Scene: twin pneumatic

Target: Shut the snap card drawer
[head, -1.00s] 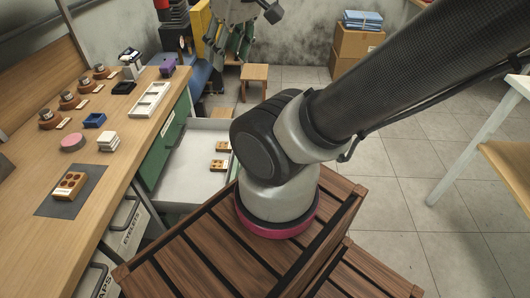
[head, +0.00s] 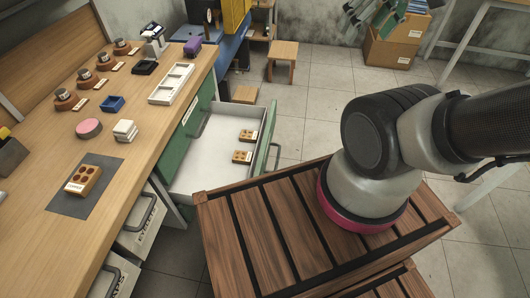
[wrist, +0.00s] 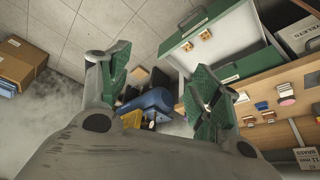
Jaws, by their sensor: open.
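One drawer stands pulled out from under the bench, with a pale interior (head: 205,160) and a green front (head: 268,135) with a handle. I take it for the snap card drawer, but I cannot read its label. Two wooden blocks with holes (head: 248,136) (head: 242,157) lie inside. The drawer also shows at the upper right of the wrist view (wrist: 222,40). My gripper (head: 388,15) is open and empty, with green finger pads. It is in the air beyond the drawer, apart from it. In the wrist view its fingers (wrist: 165,90) are spread wide.
The wooden bench (head: 150,105) holds cups, trays and a holed block on a grey mat (head: 103,200). Shut drawers, one labelled EYELETS (head: 142,232), sit nearer me. My slatted wooden base stands close to the open drawer.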

